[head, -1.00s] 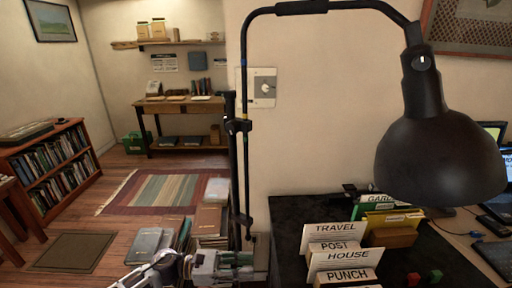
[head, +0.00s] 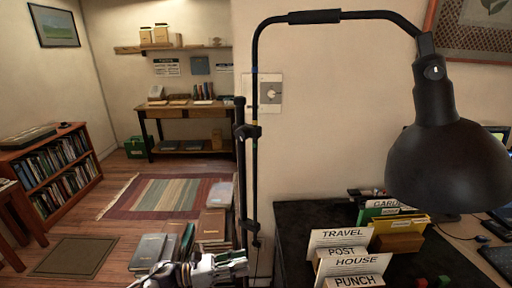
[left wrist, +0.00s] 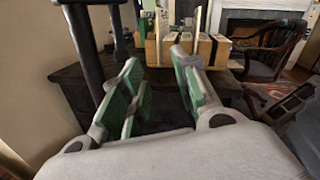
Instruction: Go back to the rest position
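My left gripper (head: 236,262) shows at the bottom of the head view, in front of the floor book stacks and left of the dark desk. In the left wrist view its two green-padded fingers (left wrist: 160,85) are spread apart, with nothing between them. My right gripper is in neither view.
The dark desk (head: 300,218) holds labelled dividers, such as the TRAVEL card (head: 338,236), with a yellow folder (head: 400,221) behind. A black lamp (head: 448,150) reaches over it. Book stacks (head: 150,250) stand on the floor at left. A striped rug (head: 165,195) lies beyond.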

